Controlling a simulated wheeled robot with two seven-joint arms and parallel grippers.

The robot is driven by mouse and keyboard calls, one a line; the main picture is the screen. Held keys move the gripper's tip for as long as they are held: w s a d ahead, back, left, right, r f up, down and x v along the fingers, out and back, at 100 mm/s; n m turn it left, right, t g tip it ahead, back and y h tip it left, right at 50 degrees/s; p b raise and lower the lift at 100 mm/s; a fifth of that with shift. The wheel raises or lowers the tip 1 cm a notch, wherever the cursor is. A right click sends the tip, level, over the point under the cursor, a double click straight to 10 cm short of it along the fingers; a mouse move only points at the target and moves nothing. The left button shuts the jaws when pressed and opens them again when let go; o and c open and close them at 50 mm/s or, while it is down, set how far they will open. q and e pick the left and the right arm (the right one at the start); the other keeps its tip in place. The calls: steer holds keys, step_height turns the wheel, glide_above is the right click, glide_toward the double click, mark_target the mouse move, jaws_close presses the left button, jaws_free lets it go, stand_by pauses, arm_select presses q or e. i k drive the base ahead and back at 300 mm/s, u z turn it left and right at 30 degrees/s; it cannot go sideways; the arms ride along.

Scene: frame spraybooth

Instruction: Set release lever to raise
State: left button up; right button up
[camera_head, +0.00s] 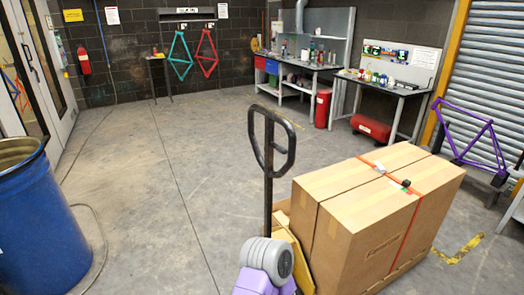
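A pallet jack stands in front of me, with a dark upright handle (268,205) that ends in a closed loop grip (291,150). A dark bar runs up inside the loop; I cannot tell whether it is the release lever or part of the post, and no lever setting can be read. The yellow body (299,262) of the jack shows low behind a grey and purple part. Neither of my grippers can be made out in the head view.
Large strapped cardboard boxes (360,222) stand right of the handle. A blue drum (38,225) is at left, with a hose on the floor beside it. A purple bicycle frame (470,135) is at right, workbenches (303,65) at the back. Floor left of the handle is clear.

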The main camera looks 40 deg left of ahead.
mark_target(283, 151)
steer(key=u, duration=1.6)
